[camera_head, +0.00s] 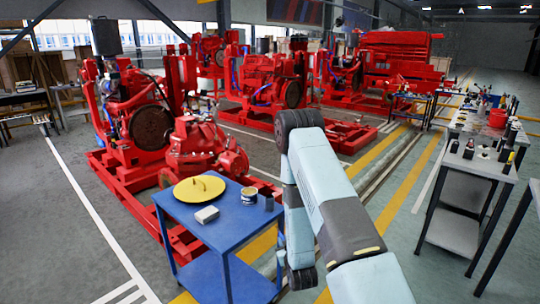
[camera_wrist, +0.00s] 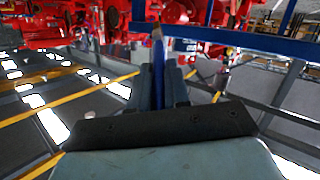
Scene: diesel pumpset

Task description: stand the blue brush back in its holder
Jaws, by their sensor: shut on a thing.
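In the wrist view my gripper (camera_wrist: 159,70) is shut on the blue brush (camera_wrist: 158,52). The brush stands up between the two dark fingers, and its lighter brownish tip points to the top of the picture. In the head view my arm covers the gripper and the brush. A small dark cup (camera_head: 269,203) stands near the right edge of the blue cart (camera_head: 217,235), next to a white-and-dark can (camera_head: 249,195). The cup looks like the holder, but it is too small to be certain.
A yellow round lid (camera_head: 199,188) with a handle and a pale grey block (camera_head: 206,214) lie on the cart top. Red pumpsets (camera_head: 135,120) stand behind it. A bench (camera_head: 473,160) with small items stands at the right. The striped floor between is clear.

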